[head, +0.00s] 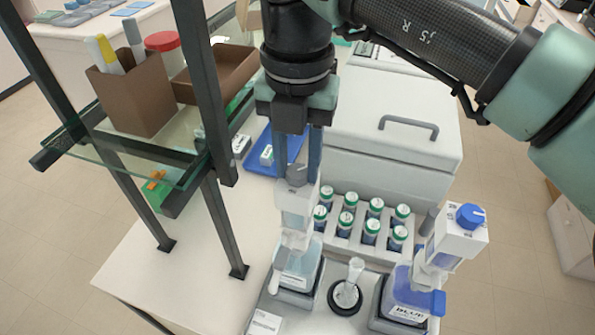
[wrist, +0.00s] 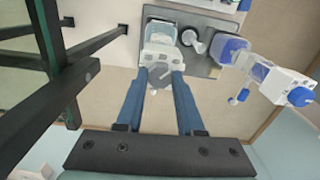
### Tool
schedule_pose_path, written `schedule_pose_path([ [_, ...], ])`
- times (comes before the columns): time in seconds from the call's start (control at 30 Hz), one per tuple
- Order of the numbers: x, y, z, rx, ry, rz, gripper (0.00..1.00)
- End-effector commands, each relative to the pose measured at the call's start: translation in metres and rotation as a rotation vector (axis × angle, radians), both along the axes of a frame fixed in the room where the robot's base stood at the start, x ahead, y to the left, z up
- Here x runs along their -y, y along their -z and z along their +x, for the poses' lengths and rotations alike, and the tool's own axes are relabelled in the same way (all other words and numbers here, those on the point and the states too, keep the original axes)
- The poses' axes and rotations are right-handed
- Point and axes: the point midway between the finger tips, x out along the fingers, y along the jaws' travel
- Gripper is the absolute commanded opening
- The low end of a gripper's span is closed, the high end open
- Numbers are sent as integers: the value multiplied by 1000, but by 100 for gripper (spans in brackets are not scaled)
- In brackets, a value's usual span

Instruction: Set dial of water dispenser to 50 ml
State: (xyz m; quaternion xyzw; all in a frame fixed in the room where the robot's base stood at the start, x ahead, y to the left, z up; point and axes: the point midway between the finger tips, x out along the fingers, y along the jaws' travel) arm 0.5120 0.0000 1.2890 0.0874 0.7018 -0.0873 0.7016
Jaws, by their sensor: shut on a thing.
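The water dispenser (head: 297,215) is a white pump head on a clear bottle, left of the blue-labelled bottle in the head view. It also shows in the wrist view (wrist: 160,56). Its grey dial (head: 297,175) is on top, and in the wrist view the dial (wrist: 159,76) lies between the two blue fingertips. My gripper (head: 305,168) comes down from above and is shut on the dial; it also shows in the wrist view (wrist: 161,74). The fingers partly hide the dial, and I cannot read its setting.
A second dispenser with a blue dial (head: 470,216) stands to the right. A small glass funnel (head: 349,286) stands between them. A rack of several green-capped vials (head: 347,219) is behind. The shelf's dark frame post (head: 205,90) rises close on the left.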

Motion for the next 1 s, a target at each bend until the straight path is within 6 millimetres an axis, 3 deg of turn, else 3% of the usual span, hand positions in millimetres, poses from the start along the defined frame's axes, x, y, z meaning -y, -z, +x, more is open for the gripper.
schedule_pose_path([
  [0.6,1,2,1,4,574,-1,0],
  [1.0,0,0,1,3,809,1,0],
])
